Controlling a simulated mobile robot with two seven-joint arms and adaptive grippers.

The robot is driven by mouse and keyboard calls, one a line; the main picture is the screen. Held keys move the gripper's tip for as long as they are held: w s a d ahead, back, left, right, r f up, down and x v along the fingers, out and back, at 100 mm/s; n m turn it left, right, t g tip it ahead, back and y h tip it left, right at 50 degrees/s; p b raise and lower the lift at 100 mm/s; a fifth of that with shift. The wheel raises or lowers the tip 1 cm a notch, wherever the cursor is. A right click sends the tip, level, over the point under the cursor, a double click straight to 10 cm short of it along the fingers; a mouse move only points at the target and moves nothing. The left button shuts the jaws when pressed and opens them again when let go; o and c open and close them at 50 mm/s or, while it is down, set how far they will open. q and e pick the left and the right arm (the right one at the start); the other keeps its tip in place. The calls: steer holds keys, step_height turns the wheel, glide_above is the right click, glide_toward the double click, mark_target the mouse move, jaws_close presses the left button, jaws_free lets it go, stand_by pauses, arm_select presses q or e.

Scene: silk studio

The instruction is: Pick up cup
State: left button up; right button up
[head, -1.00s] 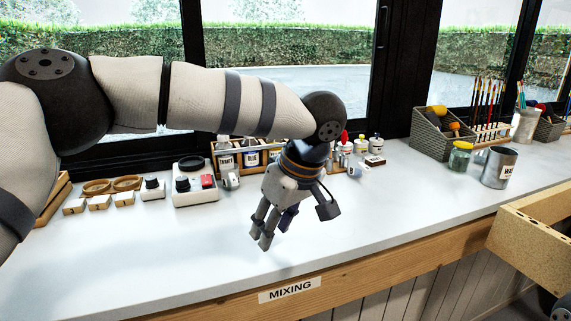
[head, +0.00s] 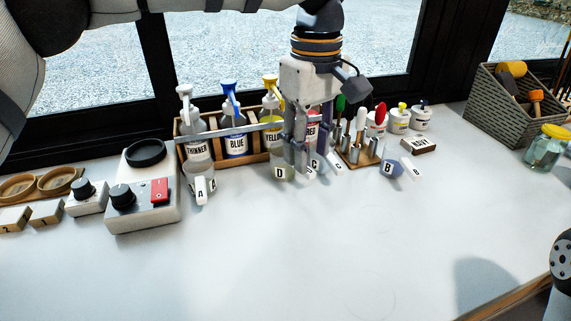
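Small cups with white letter tags stand in a row on the white counter. The A cup (head: 203,180) is on the left, and the D cup (head: 283,166) is just left of my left gripper's fingertips. The B cup (head: 391,162) is farther right. Tags marked C (head: 338,163) show just right of the fingers; the cups behind these tags are partly hidden. My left gripper (head: 308,160) points down among the cups, in front of the red bottle. Its fingers are apart, with the bottle's label showing between them. I cannot tell whether they touch a cup. My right gripper is out of view.
A wooden rack of pump bottles (head: 235,130) stands behind the cups, with a small tool stand (head: 352,150) beside it. A glass jar (head: 546,147) and wicker basket (head: 505,108) are at right. The front counter is clear.

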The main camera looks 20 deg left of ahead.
mark_target(293, 170)
arm_select(q)
steer(key=f, duration=0.5)
steer(key=shift+w+a+f, duration=0.2)
steer(key=shift+a+f, duration=0.1)
steer(key=shift+f, duration=0.1)
jaws_close()
